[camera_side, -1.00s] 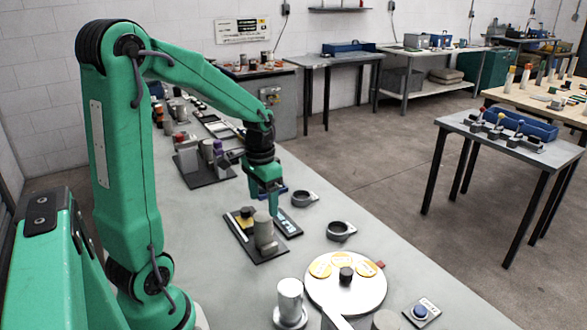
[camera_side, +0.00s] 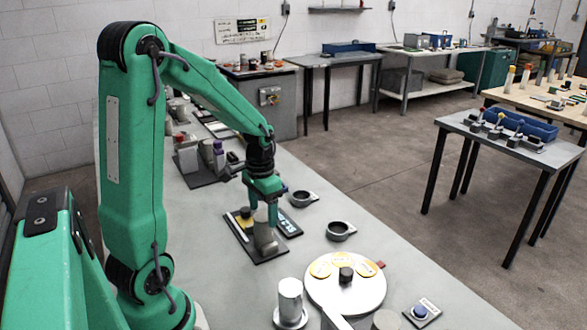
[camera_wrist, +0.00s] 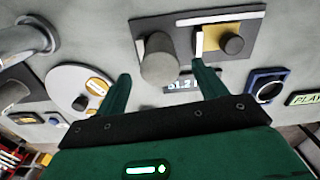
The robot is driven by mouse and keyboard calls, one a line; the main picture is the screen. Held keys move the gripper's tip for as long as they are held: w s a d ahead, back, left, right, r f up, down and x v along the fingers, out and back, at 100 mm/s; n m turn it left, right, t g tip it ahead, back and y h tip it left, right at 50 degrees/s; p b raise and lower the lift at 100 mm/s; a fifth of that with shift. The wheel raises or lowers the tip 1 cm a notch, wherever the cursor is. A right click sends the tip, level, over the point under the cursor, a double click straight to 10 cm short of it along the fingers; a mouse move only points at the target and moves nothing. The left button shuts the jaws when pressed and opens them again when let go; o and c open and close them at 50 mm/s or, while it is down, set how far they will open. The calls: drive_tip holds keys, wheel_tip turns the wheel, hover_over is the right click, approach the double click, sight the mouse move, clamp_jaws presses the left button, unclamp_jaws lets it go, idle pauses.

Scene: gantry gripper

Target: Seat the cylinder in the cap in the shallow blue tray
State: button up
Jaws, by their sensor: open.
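A grey cylinder (camera_side: 263,238) stands upright on a dark plate (camera_side: 272,257), also seen in the wrist view, cylinder (camera_wrist: 160,62) and plate (camera_wrist: 146,27). My gripper (camera_side: 263,208) is open just above it, pointing down; in the wrist view its fingers (camera_wrist: 162,72) lie to either side of the cylinder. I cannot tell whether they touch it. A shallow blue-rimmed tray-like piece (camera_wrist: 252,90) with a dark round part shows at right in the wrist view. Whether that round part is the cap I cannot tell. In the side view my gripper partly hides this area.
A yellow block with a dark knob (camera_wrist: 231,44) and a white strip share the cylinder's plate. Grey rings (camera_side: 341,231) lie to the right. A white disc (camera_side: 347,305) and a silver cylinder (camera_side: 290,294) stand nearer the camera. Bare table lies beyond the rings.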

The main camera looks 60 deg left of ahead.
sight(263, 216)
drive_tip(key=shift+f, duration=2.35)
drive_tip(key=c, duration=1.4)
